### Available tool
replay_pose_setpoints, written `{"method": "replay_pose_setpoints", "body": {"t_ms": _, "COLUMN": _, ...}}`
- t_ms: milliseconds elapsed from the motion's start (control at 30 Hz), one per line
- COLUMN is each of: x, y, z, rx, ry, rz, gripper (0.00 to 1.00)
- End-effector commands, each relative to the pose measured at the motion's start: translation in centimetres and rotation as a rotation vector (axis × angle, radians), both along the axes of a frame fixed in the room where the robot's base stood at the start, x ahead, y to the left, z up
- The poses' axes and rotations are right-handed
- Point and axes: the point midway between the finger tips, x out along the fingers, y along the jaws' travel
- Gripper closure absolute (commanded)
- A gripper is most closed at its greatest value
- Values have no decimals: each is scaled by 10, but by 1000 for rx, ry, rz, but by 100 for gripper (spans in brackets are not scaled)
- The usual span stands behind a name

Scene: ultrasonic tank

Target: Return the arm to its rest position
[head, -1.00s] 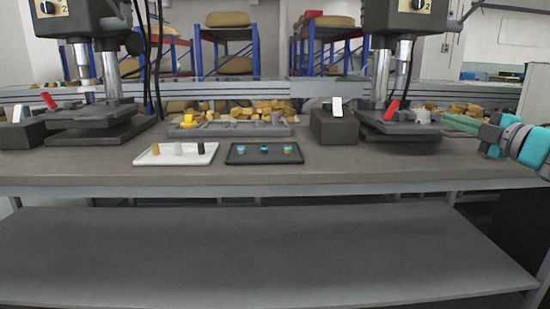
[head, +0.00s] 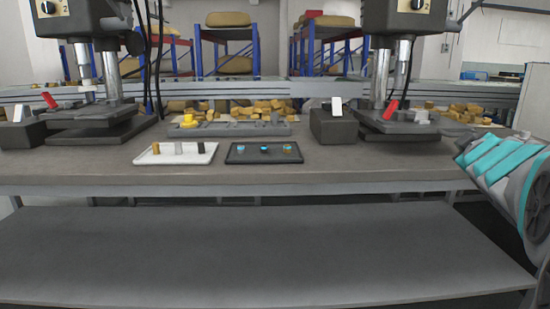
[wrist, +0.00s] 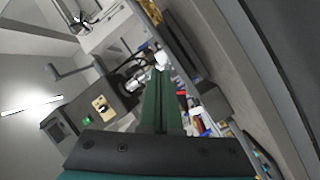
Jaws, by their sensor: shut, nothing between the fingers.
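My arm (head: 505,180), grey with teal bands, is at the right edge of the head view, beside the bench's right end. The gripper end is not visible there. In the wrist view my gripper (wrist: 161,75) shows as two dark green fingers pressed together, with nothing between them. The wrist view is tilted, with a machine head (wrist: 98,108) to the left of the fingers and apart from them.
The grey workbench (head: 330,180) holds a white tray (head: 175,160) and a black tray (head: 264,160), each with small pieces. Press machines stand at left (head: 95,130) and right (head: 390,125). A lower shelf (head: 260,250) is bare.

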Motion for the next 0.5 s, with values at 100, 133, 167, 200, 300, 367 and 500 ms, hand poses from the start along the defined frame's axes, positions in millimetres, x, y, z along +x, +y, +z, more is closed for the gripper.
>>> {"method": "replay_pose_setpoints", "body": {"t_ms": 100, "x": -27, "y": 18, "z": -53, "rx": 166, "ry": 122, "rz": -114, "gripper": 100}}
{"method": "replay_pose_setpoints", "body": {"t_ms": 133, "x": -36, "y": 23, "z": -70, "rx": 209, "ry": 160, "rz": -143, "gripper": 100}}
{"method": "replay_pose_setpoints", "body": {"t_ms": 167, "x": -46, "y": 29, "z": -87, "rx": 251, "ry": 202, "rz": -171, "gripper": 100}}
{"method": "replay_pose_setpoints", "body": {"t_ms": 200, "x": -61, "y": 38, "z": -109, "rx": 308, "ry": 259, "rz": -207, "gripper": 100}}
{"method": "replay_pose_setpoints", "body": {"t_ms": 300, "x": -98, "y": 66, "z": -160, "rx": 429, "ry": 401, "rz": -279, "gripper": 100}}
{"method": "replay_pose_setpoints", "body": {"t_ms": 367, "x": -123, "y": 85, "z": -189, "rx": 493, "ry": 492, "rz": -313, "gripper": 100}}
{"method": "replay_pose_setpoints", "body": {"t_ms": 500, "x": -186, "y": 133, "z": -243, "rx": 620, "ry": 703, "rz": -381, "gripper": 100}}
